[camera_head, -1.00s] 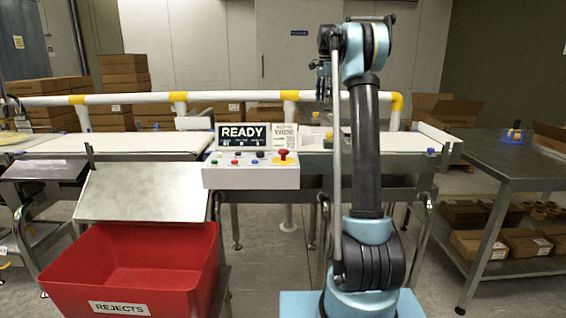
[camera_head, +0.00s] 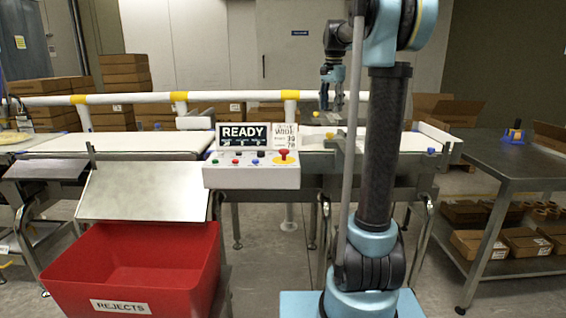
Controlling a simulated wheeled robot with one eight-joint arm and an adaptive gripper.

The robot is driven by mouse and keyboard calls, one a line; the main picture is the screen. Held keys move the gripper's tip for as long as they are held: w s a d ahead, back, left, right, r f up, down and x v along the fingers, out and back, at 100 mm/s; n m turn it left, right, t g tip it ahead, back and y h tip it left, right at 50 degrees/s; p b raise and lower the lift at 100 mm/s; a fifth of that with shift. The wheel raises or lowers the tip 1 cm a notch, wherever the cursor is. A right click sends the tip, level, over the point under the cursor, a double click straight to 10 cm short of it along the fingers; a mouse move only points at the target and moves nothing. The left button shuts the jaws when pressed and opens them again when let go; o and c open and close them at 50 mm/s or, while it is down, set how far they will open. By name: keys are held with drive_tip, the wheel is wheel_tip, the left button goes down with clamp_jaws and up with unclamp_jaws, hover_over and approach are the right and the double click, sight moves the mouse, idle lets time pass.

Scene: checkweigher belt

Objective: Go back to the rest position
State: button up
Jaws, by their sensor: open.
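My gripper (camera_head: 331,106) hangs pointing down above the checkweigher belt, left of my upright arm column. It is open and nothing shows between its fingers. It is apart from the belt as far as this one view shows. The control panel (camera_head: 225,176) stands in front of the belt, with a display (camera_head: 243,136) reading READY and a red stop button (camera_head: 283,154). A small yellow thing (camera_head: 329,136) is on the belt side below my gripper.
A red rejects bin (camera_head: 180,275) stands at the front left under a sloped metal chute (camera_head: 140,192). A yellow-and-white rail (camera_head: 130,98) runs behind the belt (camera_head: 110,143). A steel table (camera_head: 500,170) is on the right. Stacked cartons (camera_head: 125,75) are at the back left.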

drive_tip(key=s+f+n, duration=0.3)
drive_tip(key=s+f, duration=0.2)
drive_tip(key=s, duration=0.8)
drive_tip(key=s+f+n+t, duration=0.1)
drive_tip(key=s+f+n, duration=0.5)
drive_tip(key=s+f, duration=2)
drive_tip(key=shift+s+f+n+t, duration=0.3)
drive_tip(key=shift+s+n, duration=0.1)
drive_tip(key=shift+s, duration=0.15)
drive_tip(key=shift+w+f, duration=0.15)
drive_tip(key=shift+w, duration=0.25)
